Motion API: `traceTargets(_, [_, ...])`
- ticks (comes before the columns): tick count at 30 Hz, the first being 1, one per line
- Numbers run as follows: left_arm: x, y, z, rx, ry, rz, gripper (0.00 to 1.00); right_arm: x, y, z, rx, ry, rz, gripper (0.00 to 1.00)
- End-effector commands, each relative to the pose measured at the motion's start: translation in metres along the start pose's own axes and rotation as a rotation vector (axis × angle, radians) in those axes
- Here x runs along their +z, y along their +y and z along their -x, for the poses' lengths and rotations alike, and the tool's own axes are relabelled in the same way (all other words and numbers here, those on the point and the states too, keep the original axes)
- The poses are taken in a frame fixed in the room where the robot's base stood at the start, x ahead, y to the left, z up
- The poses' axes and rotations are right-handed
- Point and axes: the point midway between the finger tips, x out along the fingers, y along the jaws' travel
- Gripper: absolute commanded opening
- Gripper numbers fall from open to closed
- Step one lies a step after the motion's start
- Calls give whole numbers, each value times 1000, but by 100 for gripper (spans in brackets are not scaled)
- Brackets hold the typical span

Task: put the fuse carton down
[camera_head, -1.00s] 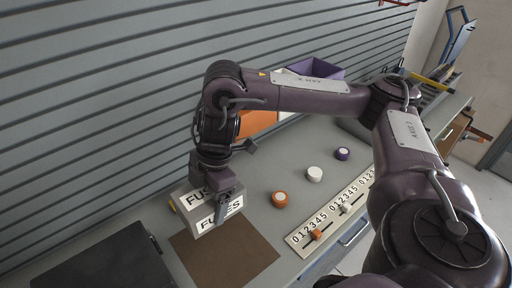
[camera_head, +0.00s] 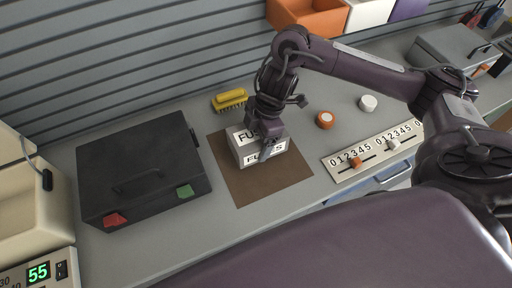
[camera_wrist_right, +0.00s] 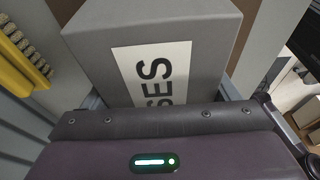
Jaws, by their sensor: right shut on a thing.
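The fuse carton (camera_head: 247,156) is a grey box with white labels reading FUSES. In the head view it is at the brown mat (camera_head: 264,186), over the mat's upper part. I cannot tell whether its underside touches the mat. My right gripper (camera_head: 268,140) is shut on the carton from above. In the right wrist view the carton (camera_wrist_right: 206,50) fills the space between the fingers, its label partly hidden by the gripper body. My left gripper is not in view.
A black case (camera_head: 140,170) with red and green latches lies left of the mat. A yellow brush (camera_head: 230,99) lies behind it. An orange knob (camera_head: 324,120), a white knob (camera_head: 368,103) and a slider panel (camera_head: 372,152) are to the right. The mat's front part is bare.

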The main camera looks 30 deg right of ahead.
Motion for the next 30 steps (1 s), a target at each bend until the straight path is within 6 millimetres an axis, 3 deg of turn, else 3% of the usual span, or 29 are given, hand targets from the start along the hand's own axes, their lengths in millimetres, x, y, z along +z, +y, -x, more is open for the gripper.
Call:
traceTargets(10, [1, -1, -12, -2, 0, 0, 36, 9, 0, -36, 0, 2, -1, 44])
traceTargets(23, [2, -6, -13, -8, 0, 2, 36, 11, 0, -41, 1, 1, -1, 44])
traceTargets(24, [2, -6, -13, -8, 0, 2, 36, 12, 0, -41, 0, 0, -1, 86])
traceTargets(27, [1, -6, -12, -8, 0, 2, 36, 11, 0, -41, 0, 0, -1, 99])
traceTargets(30, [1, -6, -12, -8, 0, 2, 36, 11, 0, -41, 0, 0, -1, 100])
